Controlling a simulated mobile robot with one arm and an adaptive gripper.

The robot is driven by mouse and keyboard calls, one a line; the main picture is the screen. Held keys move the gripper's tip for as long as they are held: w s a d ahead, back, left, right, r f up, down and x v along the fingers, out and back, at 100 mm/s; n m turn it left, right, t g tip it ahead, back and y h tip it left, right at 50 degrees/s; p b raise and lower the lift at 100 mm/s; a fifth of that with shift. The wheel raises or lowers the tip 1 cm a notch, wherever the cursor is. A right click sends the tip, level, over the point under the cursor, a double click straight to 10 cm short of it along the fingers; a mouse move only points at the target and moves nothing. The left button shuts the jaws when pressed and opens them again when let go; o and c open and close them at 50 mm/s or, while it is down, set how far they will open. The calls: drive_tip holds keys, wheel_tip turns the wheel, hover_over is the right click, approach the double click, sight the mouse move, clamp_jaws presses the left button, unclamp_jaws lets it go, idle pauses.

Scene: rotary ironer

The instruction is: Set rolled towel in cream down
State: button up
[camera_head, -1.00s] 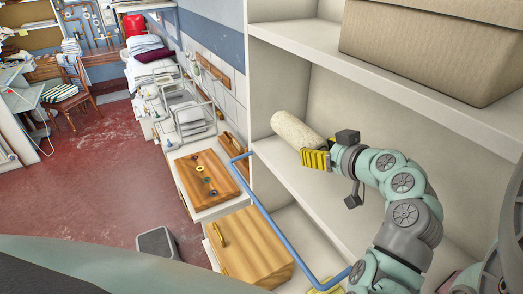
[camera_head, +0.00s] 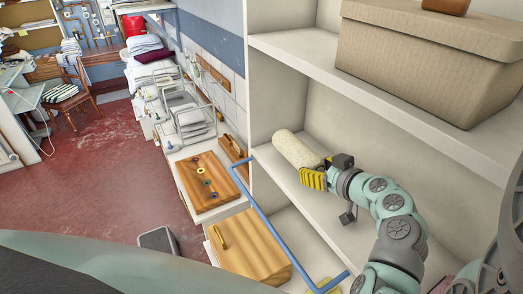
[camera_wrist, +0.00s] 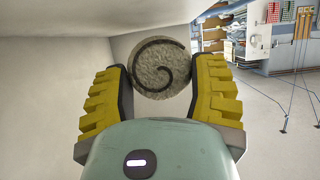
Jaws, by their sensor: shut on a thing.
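The cream rolled towel (camera_head: 293,149) is inside the white shelf unit, just over or on the middle shelf board (camera_head: 352,221). I cannot tell whether it touches the board. My gripper (camera_head: 313,178) has yellow padded fingers and is shut on the near end of the towel. In the wrist view the towel's round end (camera_wrist: 162,68), with a dark spiral, sits between the two yellow fingers (camera_wrist: 162,92). The far end of the towel points to the left and back.
A large beige lidded box (camera_head: 425,65) stands on the shelf above. A blue rail (camera_head: 285,226) runs along the shelf front. A wooden board with several rings (camera_head: 207,181) and a wooden box (camera_head: 248,250) lie left of the shelf.

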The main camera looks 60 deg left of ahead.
drive_tip(key=shift+f+b, duration=0.6)
drive_tip(key=shift+b, duration=0.25)
drive_tip(key=o, duration=1.2)
drive_tip(key=shift+d+f, duration=0.1)
drive_tip(key=shift+f, duration=0.1)
drive_tip(key=shift+r, duration=0.15)
drive_tip(key=shift+r+p, duration=0.6)
drive_tip(key=shift+p, duration=0.55)
drive_tip(key=shift+d, duration=0.15)
drive_tip(key=shift+r+b+v, duration=0.2)
drive_tip(key=shift+b+v, duration=2.2)
drive_tip(key=shift+v, duration=3.45)
drive_tip(key=shift+s, duration=0.1)
